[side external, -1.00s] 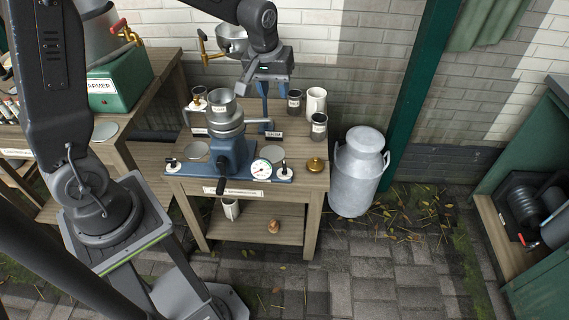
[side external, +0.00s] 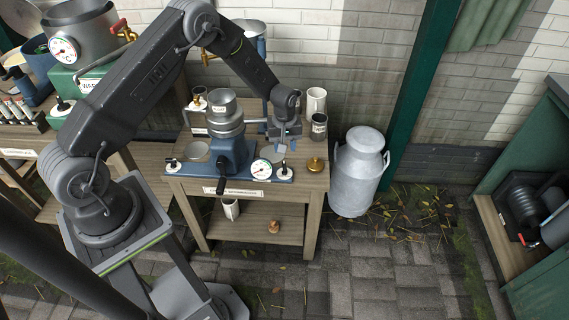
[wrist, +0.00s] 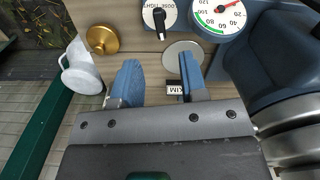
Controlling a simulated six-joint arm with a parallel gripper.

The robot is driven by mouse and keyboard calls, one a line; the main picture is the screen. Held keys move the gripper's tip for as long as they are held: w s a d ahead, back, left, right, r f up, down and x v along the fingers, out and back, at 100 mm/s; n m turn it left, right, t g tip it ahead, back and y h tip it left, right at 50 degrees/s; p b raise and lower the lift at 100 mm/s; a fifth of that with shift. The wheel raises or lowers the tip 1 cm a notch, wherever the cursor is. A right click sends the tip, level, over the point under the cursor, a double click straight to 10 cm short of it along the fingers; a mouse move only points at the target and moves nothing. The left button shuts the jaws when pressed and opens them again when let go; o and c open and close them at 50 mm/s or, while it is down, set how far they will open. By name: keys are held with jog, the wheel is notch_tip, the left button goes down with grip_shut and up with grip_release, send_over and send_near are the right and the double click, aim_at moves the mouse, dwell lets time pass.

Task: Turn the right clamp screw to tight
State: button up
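The right clamp screw (wrist: 159,20) is a black lever knob on a white disc lettered with loose and tight, at the top of the wrist view. It also shows at the right end of the blue base in the side view (side external: 284,174). I cannot tell which mark the lever points to. My gripper (wrist: 160,72) has two blue fingers, spread apart with nothing between them. In the side view my gripper (side external: 283,142) is above and behind the right clamp screw, apart from it. The left clamp screw (side external: 172,165) stands at the base's left end.
A dial gauge (side external: 261,169) sits beside the right clamp screw, with the blue separator body (side external: 232,155) to the left. A brass lid (side external: 316,164) lies to the right. A milk can (side external: 359,175) stands beside the table.

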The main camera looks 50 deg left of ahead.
aim_at(284, 165)
notch_tip(284, 165, down, 8)
jog(key=shift+f, duration=0.25)
jog(key=shift+c, duration=0.4)
grip_shut()
